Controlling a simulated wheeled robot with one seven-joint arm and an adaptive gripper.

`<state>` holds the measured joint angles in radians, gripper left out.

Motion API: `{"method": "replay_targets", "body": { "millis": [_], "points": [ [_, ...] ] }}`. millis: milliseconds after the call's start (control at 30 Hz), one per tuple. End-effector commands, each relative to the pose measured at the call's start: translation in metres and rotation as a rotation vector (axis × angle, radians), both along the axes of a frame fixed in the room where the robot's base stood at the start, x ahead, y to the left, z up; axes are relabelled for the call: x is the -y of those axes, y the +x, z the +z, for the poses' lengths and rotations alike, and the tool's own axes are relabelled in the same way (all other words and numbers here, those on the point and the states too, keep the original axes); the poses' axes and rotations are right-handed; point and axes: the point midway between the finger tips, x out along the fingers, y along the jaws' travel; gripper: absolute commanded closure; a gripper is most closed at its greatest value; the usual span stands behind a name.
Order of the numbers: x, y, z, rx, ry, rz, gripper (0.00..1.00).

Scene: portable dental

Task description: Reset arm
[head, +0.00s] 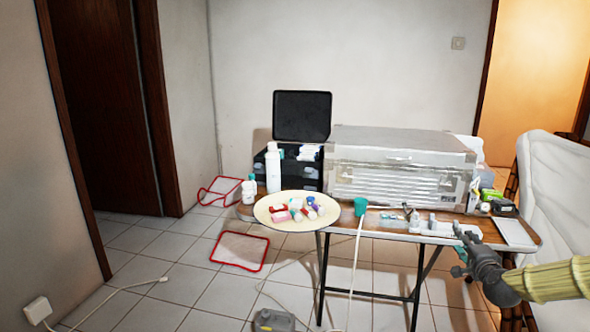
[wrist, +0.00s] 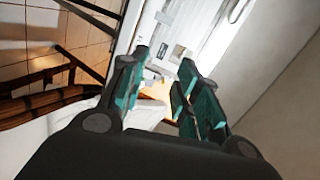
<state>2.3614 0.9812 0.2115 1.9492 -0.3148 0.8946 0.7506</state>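My gripper (head: 462,240) is at the right front of the table in the head view, at the end of my arm that comes in from the right edge. I see nothing held between the fingers. In the head view the fingertips overlap the table's front edge, and I cannot tell how far they are from it.
A white-covered chair (head: 560,190) stands at right. Tiled floor (head: 190,270) is mostly free at left.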

Motion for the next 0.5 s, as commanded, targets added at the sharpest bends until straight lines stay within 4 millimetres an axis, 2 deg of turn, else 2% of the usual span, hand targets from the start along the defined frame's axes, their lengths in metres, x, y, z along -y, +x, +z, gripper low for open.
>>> {"method": "replay_targets", "body": {
  "millis": [167, 267, 500],
  "points": [
    [-0.041, -0.01, -0.041, -0.1, -0.071, 0.069, 0.68],
    [-0.072, -0.022, -0.074, -0.18, -0.127, 0.127, 0.68],
    [-0.147, -0.076, -0.166, -0.399, -0.287, 0.293, 0.68]
  ]
}}
